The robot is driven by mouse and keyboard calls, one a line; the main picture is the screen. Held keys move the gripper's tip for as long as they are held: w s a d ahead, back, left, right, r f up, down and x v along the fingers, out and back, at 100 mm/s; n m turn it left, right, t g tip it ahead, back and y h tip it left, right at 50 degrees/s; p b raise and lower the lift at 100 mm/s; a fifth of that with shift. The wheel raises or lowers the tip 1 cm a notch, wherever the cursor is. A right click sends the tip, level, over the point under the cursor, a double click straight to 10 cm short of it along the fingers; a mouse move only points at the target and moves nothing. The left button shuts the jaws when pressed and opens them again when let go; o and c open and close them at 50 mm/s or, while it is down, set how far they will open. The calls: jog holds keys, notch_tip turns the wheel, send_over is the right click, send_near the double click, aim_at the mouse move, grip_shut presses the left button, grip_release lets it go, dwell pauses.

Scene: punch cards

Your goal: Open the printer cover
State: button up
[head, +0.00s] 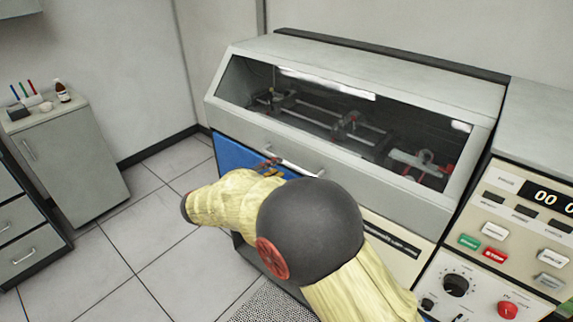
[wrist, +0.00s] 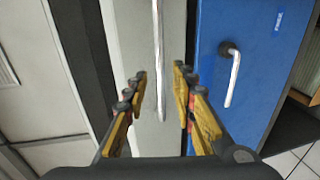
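The printer cover (head: 340,70) is a grey sloped hood with a dark window. It is down, with rails and red parts visible behind the glass. Its silver bar handle (head: 300,165) is on the front panel below the window. In the wrist view the handle (wrist: 158,45) runs down the picture between my two yellow fingers. My gripper (head: 270,166) is by the handle's left part in the head view. In the wrist view my gripper (wrist: 160,78) is open, with gaps on both sides of the bar. I cannot tell whether the fingertips reach past the bar.
Below the cover is a blue panel (head: 235,155) with its own handle (wrist: 233,78). A control panel (head: 490,240) with buttons and a knob stands at the right. Tiled floor (head: 145,230) is clear between.

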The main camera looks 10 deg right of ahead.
aim_at(287, 163)
jog(key=b+x, duration=0.1)
jog(key=x, duration=0.5)
jog(key=shift+s, duration=0.1)
jog(key=shift+c, duration=1.2)
jog(key=c, duration=0.4)
grip_shut()
